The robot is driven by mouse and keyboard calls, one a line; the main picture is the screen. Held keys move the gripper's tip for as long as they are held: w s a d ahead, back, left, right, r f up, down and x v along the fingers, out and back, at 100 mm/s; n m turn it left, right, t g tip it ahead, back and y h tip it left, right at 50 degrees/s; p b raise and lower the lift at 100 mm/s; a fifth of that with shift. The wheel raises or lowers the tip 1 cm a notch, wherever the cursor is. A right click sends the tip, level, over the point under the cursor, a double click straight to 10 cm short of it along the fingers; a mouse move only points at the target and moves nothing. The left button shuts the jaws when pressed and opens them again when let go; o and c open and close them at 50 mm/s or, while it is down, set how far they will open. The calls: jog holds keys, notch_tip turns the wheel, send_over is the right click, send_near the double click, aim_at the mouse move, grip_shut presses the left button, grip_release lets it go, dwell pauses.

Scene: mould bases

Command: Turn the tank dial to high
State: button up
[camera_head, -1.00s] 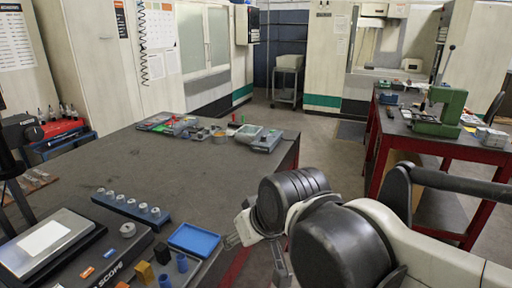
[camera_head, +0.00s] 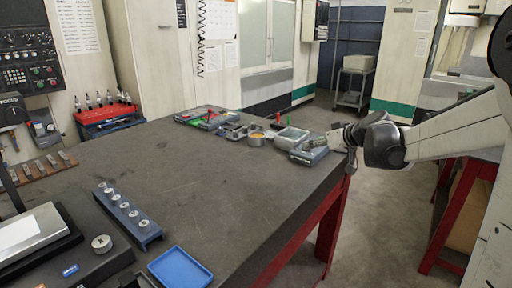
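I cannot make out a tank dial or its markings for certain. A small grey box (camera_head: 306,154) stands at the far right corner of the dark table, and a grey open-topped container (camera_head: 290,138) is beside it. Either could be the tank, but I cannot tell. My gripper (camera_head: 338,140) is at the table's right edge, close to the right side of the grey box. Whether it touches the box is not clear. Its fingers are small and partly hidden in this view, so their opening cannot be judged.
The dark table (camera_head: 170,160) has a wide clear middle. A blue tray (camera_head: 180,268) and a blue rack (camera_head: 129,217) of round pieces are at the front. Small bins (camera_head: 207,118) line the back. A machine control panel (camera_head: 28,45) stands at far left.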

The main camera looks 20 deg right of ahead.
jog(key=w+d+f+t+b, duration=0.1)
jog(key=w+d+f, duration=0.1)
jog(key=d, duration=0.2)
jog(key=w+d+f+t, duration=0.1)
jog(key=w+d, duration=0.2)
jog(key=d, duration=0.2)
jog(key=x, duration=0.9)
jog(key=b+x, duration=0.1)
jog(key=x, duration=0.3)
jog(key=shift+f, duration=0.5)
jog(key=shift+c, duration=0.5)
jog(key=shift+a, duration=0.1)
grip_shut()
